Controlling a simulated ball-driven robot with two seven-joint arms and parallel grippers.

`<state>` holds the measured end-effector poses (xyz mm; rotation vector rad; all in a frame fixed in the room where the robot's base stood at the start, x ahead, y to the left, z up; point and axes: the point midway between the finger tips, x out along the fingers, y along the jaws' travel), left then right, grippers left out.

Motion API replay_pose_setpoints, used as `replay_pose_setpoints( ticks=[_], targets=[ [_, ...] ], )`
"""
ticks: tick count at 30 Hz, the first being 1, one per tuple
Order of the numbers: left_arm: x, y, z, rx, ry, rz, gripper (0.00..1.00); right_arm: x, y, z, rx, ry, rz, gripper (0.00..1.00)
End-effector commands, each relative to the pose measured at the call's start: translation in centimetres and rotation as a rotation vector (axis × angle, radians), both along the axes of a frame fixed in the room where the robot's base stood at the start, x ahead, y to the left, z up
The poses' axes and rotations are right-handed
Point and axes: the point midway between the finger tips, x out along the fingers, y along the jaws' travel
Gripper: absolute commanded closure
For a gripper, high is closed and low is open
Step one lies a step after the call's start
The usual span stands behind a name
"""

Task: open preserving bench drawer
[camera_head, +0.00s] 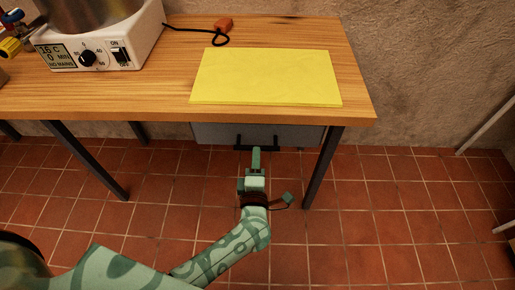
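The preserving bench (130,101) has a wooden top and dark legs. A grey drawer (215,134) hangs under its front edge at the right, and only part of the front shows below the tabletop. Its black bar handle (271,148) runs along the lower part of the front. My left gripper (256,152) points at the middle of the handle, with its green fingertips overlapping it in the picture. The fingers line up one behind the other, so I cannot tell their gap or whether they touch the handle. My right gripper is out of view.
A yellow mat (266,77) lies on the bench top above the drawer. A white heater unit (101,50) with a metal pot stands at the left, and an orange plug (223,25) lies behind. The tiled floor in front is clear.

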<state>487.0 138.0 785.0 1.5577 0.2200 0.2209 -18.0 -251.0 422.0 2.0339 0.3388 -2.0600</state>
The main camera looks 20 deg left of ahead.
Motion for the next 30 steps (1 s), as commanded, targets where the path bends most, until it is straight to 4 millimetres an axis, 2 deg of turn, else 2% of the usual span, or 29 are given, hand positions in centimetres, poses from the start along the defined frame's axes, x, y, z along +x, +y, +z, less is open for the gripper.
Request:
replay_pose_setpoints(
  ticks=[3, 6, 11, 18, 19, 22, 30],
  targets=[
    [2.2, 0.7, -0.2, 0.002, 0.000, 0.000, 0.67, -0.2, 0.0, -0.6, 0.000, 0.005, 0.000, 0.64],
    [3.4, 1.0, -0.2, 0.003, 0.001, -0.001, 0.67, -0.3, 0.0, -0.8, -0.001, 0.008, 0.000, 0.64],
    [4.2, 1.2, -0.1, 0.002, 0.001, -0.001, 0.67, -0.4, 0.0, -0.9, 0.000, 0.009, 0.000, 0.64],
    [4.3, 1.2, 0.0, 0.002, 0.002, -0.001, 0.67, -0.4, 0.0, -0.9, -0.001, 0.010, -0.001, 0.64],
    [4.3, 1.2, 0.0, 0.002, 0.002, -0.001, 0.73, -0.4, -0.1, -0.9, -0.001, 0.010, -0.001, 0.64],
    [4.3, 1.2, 0.0, 0.002, 0.002, -0.001, 1.00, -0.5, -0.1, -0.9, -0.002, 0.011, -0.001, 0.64],
    [4.2, 1.5, 0.0, 0.002, 0.002, -0.001, 1.00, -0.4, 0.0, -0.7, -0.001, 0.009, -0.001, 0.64]
  ],
)
